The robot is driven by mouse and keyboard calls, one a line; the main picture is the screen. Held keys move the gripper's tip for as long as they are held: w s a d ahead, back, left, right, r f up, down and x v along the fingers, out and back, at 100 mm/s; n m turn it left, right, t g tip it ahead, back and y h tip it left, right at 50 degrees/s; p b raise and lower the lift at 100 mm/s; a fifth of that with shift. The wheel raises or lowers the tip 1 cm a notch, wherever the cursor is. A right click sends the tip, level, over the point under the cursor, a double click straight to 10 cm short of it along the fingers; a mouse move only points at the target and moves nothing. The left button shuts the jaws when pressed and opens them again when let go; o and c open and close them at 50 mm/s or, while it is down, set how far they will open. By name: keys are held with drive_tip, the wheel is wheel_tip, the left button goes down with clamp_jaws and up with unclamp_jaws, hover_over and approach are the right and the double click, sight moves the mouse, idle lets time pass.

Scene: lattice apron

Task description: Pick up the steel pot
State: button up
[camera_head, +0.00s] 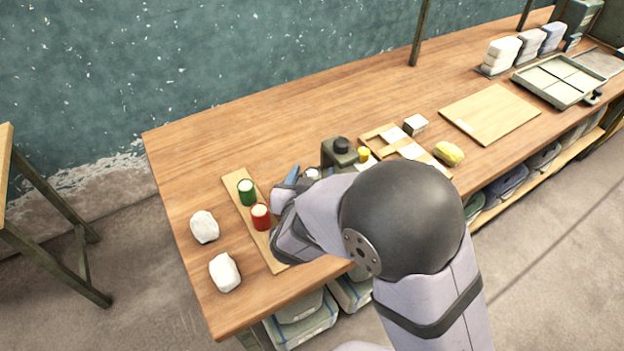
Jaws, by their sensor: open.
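A small pale round-topped vessel (312,173), which may be the steel pot, shows just past my wrist. My arm covers most of it, so its body and material are hard to make out. My gripper (286,197) is low over the left part of the bench, beside the red pot (261,216) and close to this vessel. Its jaws are open, but the fingertips are largely hidden by my own wrist. I cannot tell whether anything is between them.
A green pot (246,191) stands with the red one on a wooden board (233,183). Two white lumps (225,272) lie left. A blue item (292,174), a black-knobbed block (340,156) and a yellow lump (448,153) are near. The back of the bench (260,125) is clear.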

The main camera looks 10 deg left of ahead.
drive_tip(key=shift+x, duration=1.5)
drive_tip(key=c, duration=1.3)
drive_tip(key=shift+s+r, duration=0.15)
drive_tip(key=shift+r, duration=0.05)
drive_tip(key=shift+c, duration=0.2)
drive_tip(key=shift+s+r, duration=0.45)
clamp_jaws()
drive_tip(key=r+v, duration=0.1)
drive_tip(key=v, duration=1.3)
drive_tip(key=shift+r+p, duration=0.2)
drive_tip(key=shift+p, duration=0.1)
